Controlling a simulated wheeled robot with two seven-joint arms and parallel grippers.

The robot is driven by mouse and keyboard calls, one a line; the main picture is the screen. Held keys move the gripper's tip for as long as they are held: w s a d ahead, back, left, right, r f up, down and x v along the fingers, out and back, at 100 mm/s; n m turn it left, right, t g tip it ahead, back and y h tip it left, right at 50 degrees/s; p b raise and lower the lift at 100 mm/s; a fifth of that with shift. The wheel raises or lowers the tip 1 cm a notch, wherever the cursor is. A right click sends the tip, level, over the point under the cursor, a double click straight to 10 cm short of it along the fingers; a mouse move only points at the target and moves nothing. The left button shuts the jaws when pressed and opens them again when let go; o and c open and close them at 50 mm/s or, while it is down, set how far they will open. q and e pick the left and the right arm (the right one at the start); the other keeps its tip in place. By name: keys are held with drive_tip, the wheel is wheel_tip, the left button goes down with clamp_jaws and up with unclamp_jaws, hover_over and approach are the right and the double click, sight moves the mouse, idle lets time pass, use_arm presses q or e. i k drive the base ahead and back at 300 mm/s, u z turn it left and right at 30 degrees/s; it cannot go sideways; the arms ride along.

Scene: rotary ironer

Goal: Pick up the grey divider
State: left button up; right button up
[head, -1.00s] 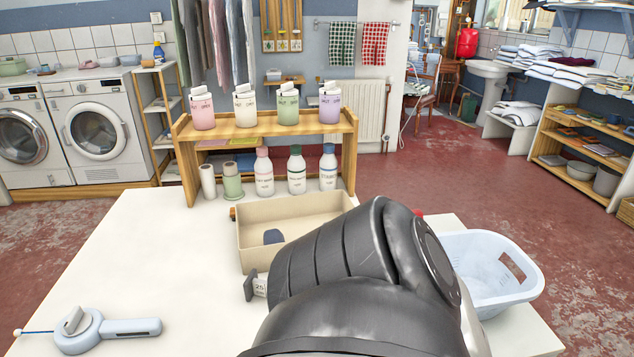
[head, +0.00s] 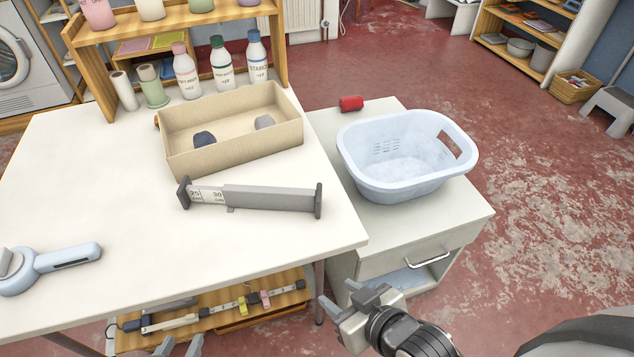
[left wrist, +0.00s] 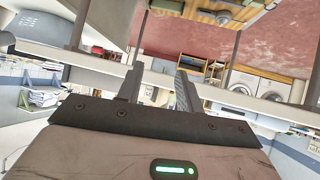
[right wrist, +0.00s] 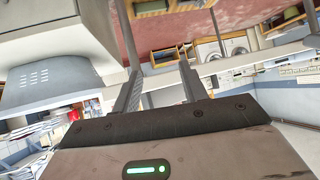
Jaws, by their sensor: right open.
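The grey divider (head: 270,197) lies on the white table, in front of the beige box. It is a long bar with a dark end plate at each end and a pale numbered scale at its left part. My left gripper (head: 180,345) shows only its fingertips at the bottom edge of the head view, below the table's front edge; its fingers also stand apart and empty in the left wrist view (left wrist: 160,88). My right gripper (head: 350,302) is open and empty in front of the drawer cabinet, right of the table and away from the divider. It also shows in the right wrist view (right wrist: 158,82).
The open beige box (head: 235,155) holds two small dark and grey pieces. A pale blue basket (head: 400,190) stands on the cabinet (head: 345,245), near a red item (head: 351,103). A blue-grey handled tool (head: 50,265) lies at the table's left. Bottles stand behind the box. The table's front middle is clear.

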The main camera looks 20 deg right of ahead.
sight(306, 199)
drive_tip(key=z, duration=1.75)
drive_tip(key=k, duration=1.05)
drive_tip(key=u, duration=1.1)
drive_tip(key=i, duration=1)
